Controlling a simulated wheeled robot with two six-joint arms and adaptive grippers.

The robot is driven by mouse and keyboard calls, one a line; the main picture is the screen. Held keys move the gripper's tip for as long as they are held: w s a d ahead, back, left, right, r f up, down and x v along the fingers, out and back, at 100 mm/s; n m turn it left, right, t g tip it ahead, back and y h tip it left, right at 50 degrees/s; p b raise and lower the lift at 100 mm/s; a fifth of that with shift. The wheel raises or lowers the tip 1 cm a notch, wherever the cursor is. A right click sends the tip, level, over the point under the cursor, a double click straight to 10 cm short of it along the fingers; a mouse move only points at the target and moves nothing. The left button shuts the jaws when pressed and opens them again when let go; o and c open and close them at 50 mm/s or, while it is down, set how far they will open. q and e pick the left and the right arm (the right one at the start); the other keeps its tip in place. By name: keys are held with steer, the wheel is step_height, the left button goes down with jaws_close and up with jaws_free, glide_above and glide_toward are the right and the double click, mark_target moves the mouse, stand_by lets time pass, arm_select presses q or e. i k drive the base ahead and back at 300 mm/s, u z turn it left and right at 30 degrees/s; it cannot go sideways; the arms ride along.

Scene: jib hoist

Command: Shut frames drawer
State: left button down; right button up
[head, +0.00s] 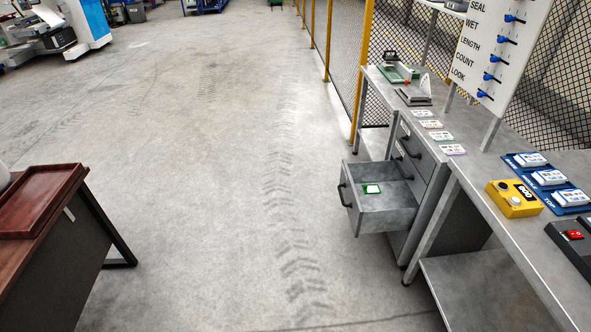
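One grey metal drawer (387,220) is pulled out from the workbench cabinet on the right and stands open. Its front panel, with a dark handle (342,196), faces left. Other drawers (416,150) in the same cabinet look shut. Any label on the open drawer cannot be read from here. Neither of my grippers shows in the head view.
A mesh fence with yellow posts (362,75) runs behind. A table with a red-brown tray (43,200) stands at left. The floor (220,170) between is clear.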

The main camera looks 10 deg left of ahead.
mark_target(384, 194)
steer(key=u, duration=0.5)
steer(key=i, duration=2.1)
steer(key=z, duration=1.15)
steer(key=i, duration=0.75)
steer(key=z, duration=0.55)
